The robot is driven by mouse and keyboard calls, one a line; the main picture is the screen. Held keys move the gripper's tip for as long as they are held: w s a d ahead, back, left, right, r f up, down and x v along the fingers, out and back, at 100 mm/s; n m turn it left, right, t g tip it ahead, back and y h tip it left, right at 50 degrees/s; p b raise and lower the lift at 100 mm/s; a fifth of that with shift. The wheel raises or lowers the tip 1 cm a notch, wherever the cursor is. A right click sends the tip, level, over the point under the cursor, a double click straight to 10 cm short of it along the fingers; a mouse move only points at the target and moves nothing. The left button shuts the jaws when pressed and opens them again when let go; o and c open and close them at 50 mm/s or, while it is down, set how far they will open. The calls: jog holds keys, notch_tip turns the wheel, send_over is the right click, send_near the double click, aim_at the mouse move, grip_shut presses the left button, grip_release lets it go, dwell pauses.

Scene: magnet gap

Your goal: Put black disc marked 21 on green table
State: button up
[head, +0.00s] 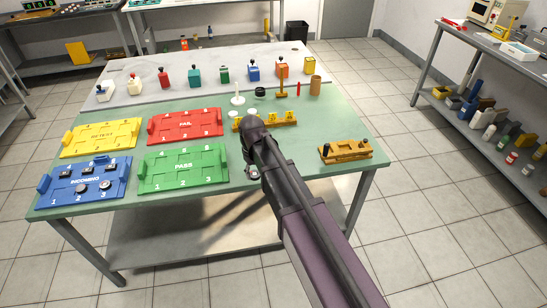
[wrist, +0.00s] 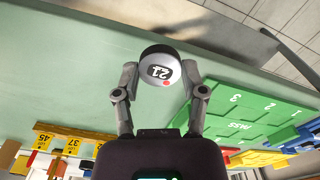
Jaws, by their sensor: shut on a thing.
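The disc marked 21 (wrist: 160,62) is between my fingertips in the wrist view. It shows a pale grey-white face with a dark label reading 21, a red dot and a dark rim. My gripper (wrist: 160,82) is shut on it. In the head view my gripper (head: 252,172) is over the green table (head: 295,150), just right of the green PASS tray. My arm hides part of the table there, and the disc is hard to make out. I cannot tell whether the disc touches the table.
The green PASS tray (head: 183,168), red FAIL tray (head: 185,127), yellow tray (head: 100,139) and blue INCOMING tray (head: 82,184) with several dark pieces fill the left side. A yellow-orange stand (head: 346,153) is at right. Bare green surface surrounds my gripper.

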jog(key=w+d, duration=0.1)
jog(key=w, duration=0.4)
jog(key=w+d+f+b, duration=0.1)
jog(key=w+d, duration=0.1)
jog(key=w, duration=0.3)
jog(key=w+d, duration=0.2)
jog(key=w, duration=0.3)
jog(key=shift+w+f, duration=0.1)
jog(key=shift+f, duration=0.15)
jog(key=shift+f+b, duration=0.1)
jog(key=shift+b, duration=0.2)
jog(key=shift+f+b, duration=1.7)
jog(key=shift+b, duration=0.05)
jog(key=shift+f, duration=0.15)
jog(key=o, duration=1.1)
jog(key=shift+r, duration=0.3)
notch_tip(320, 180, up, 12)
jog(key=p, duration=1.2)
jog(key=shift+f, duration=0.1)
